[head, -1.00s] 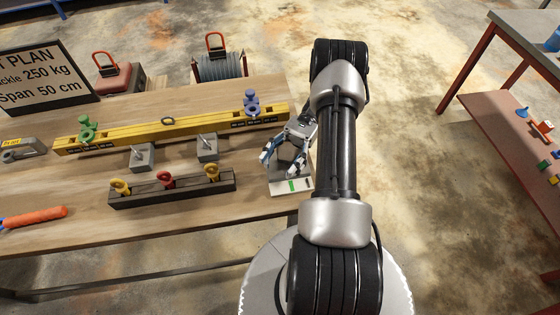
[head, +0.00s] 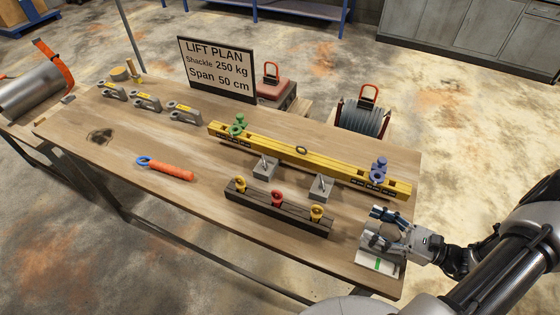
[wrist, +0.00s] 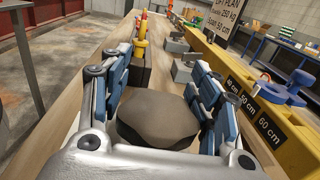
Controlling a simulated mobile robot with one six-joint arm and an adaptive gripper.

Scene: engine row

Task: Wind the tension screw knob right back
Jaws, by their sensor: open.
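The dark, faceted round knob (wrist: 158,118) sits in the middle of the wrist view, between the two fingers of my gripper (wrist: 155,95). The fingers stand open on either side of it; a gap shows at the right, and I cannot tell whether the left finger touches. In the head view my gripper (head: 381,228) is at the right end of the bench, over a pale plate (head: 378,262) with a green mark.
A yellow spreader beam (head: 290,152) with a green shackle (head: 238,122) and a blue shackle (head: 378,170) lies behind. A dark rack (head: 277,210) with yellow and red eyebolts stands left of my gripper, near two grey blocks. The lift plan sign (head: 217,68) stands at the back.

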